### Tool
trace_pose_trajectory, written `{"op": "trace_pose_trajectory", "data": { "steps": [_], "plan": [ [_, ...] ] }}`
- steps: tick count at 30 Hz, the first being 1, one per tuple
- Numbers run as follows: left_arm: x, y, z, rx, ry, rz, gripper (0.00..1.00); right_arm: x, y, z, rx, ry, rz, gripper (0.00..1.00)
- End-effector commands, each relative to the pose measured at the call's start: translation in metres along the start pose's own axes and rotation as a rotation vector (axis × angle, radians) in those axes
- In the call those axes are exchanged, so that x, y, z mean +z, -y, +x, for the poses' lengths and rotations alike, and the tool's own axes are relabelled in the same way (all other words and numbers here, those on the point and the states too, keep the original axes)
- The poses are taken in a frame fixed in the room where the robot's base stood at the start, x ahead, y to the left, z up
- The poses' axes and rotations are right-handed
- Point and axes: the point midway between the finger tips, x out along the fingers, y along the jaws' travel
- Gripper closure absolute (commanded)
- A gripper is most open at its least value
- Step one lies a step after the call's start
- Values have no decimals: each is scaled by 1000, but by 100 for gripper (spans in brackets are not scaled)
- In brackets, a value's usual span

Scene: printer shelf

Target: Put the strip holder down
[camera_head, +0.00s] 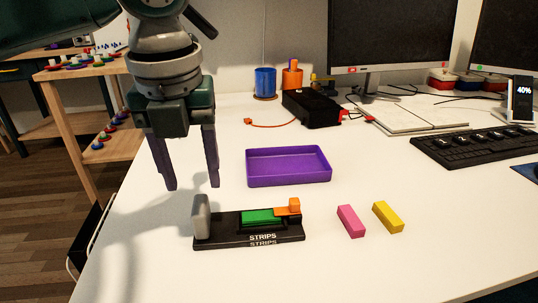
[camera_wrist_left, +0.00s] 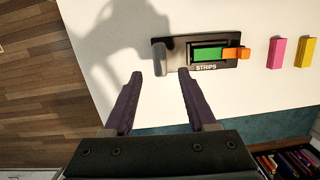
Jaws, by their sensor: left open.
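The strip holder (camera_head: 250,234) is a black tray labelled STRIPS with a grey upright end block on its left. It stands flat on the white table, and a green strip (camera_head: 262,216) and an orange piece (camera_head: 289,208) lie in it. It also shows in the left wrist view (camera_wrist_left: 225,63), beyond the fingertips. My left gripper (camera_head: 195,187) is open and empty, above and behind the holder's left end in the head view. Its two purple fingers (camera_wrist_left: 158,72) are spread apart and nothing is between them. My right gripper is not in view.
A pink block (camera_head: 351,221) and a yellow block (camera_head: 388,217) lie right of the holder. A purple tray (camera_head: 288,167) sits behind it. A black box (camera_head: 312,108), a notebook (camera_head: 405,117) and a keyboard (camera_head: 480,147) are farther back. The table's front is clear.

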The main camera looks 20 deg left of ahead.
Motion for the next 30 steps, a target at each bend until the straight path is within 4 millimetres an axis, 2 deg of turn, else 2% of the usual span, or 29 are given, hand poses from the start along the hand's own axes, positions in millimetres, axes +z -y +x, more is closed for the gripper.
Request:
{"op": "trace_pose_trajectory", "data": {
  "steps": [1, 3, 7, 11, 14, 18, 22, 26, 30],
  "plan": [
    [1, 0, -13, -2, 2, 2, 43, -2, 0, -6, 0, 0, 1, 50],
    [1, 1, -24, -2, 2, 1, 43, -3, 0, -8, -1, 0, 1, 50],
    [0, 0, -36, -2, 0, 0, 43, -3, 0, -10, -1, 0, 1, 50],
    [-14, 8, -30, -20, -11, -47, 43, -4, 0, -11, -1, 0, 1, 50],
    [-45, 24, -12, -71, -33, -184, 43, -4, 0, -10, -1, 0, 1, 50],
    [-105, 48, 12, -184, -107, -567, 43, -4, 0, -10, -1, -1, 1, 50],
    [-149, 50, 22, -256, -198, -1054, 43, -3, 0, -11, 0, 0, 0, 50],
    [-177, 26, 27, -264, -260, -1596, 43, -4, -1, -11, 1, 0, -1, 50],
    [-195, -17, 30, -235, -240, -2094, 43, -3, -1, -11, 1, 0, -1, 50]
  ]
}}
